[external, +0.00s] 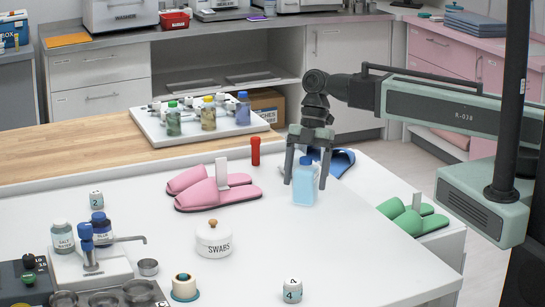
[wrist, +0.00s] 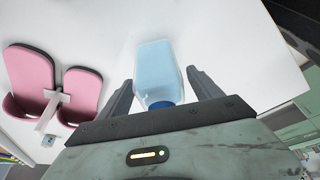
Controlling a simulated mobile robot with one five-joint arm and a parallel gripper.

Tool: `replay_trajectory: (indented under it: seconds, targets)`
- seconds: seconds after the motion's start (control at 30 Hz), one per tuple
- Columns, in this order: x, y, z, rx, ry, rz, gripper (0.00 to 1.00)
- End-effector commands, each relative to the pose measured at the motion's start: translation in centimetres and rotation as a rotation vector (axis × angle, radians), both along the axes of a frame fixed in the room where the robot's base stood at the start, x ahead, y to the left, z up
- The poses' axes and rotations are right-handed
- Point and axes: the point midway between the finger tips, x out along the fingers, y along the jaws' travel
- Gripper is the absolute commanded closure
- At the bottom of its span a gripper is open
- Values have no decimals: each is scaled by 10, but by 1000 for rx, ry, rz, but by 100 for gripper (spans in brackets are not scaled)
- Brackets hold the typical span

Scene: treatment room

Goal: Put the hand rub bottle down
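The hand rub bottle (external: 305,187), pale blue and clear with a blue cap, is upright at the right part of the white table. Its base appears to rest on the table top. My gripper (external: 305,184) points down from above, with one finger on each side of the bottle. In the wrist view the bottle (wrist: 157,72) lies between the fingers of my gripper (wrist: 160,75), and a thin white gap shows beside the right finger. The fingers look open around the bottle, not clamped on it. The cap is partly hidden by the gripper body.
Pink slippers (external: 215,188) lie left of the bottle, and a blue slipper (external: 341,160) is close behind it. A red cylinder (external: 255,151) stands further back. A white swabs jar (external: 213,239) stands front left. Green slippers (external: 412,217) are to the right. The table (external: 345,255) in front is clear.

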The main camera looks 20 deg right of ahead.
Motion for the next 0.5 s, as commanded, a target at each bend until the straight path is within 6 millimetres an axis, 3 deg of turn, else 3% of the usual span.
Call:
replay_trajectory:
  seconds: [0.27, 0.5]
  targets:
    - [0, 0, 4, 0, 0, 0, 26]
    - [8, -8, 39, 0, 0, 0, 26]
